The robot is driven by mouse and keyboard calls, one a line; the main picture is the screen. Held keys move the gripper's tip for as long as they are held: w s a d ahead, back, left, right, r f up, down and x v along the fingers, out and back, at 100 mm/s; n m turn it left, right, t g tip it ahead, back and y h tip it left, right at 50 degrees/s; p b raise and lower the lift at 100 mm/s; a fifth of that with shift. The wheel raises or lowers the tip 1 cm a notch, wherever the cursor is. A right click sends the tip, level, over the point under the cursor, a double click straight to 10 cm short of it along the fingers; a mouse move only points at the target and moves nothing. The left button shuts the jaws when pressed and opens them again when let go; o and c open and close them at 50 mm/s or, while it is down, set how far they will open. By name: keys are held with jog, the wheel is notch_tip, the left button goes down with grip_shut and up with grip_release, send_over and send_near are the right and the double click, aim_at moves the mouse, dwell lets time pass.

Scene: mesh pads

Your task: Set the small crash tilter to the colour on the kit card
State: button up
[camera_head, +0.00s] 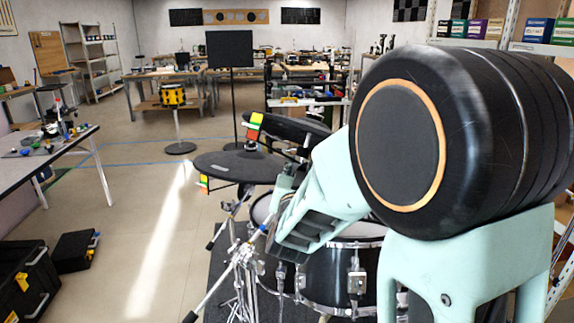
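A dark round cymbal pad (238,166) stands left of my arm. A small block with orange, green and yellow faces (254,126) shows above its centre, looking tilted. A similar red, green, yellow and white block (203,183) shows at the pad's left edge, partly hidden. I cannot tell which block is the small crash tilter. A second dark pad (287,127) is behind, partly hidden by my arm. I cannot make out a kit card. My gripper (281,190) seems to be at the lower left end of my pale green arm; its fingers are not clear.
A drum (325,280) and chrome stands (240,262) crowd the space below my arm. A black panel on a stand (229,49) rises behind the pads. A table with small parts (48,148) and black cases (74,251) are at left. The floor between is clear.

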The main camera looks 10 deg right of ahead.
jog(key=shift+x, duration=0.85)
jog(key=shift+c, duration=0.4)
grip_shut()
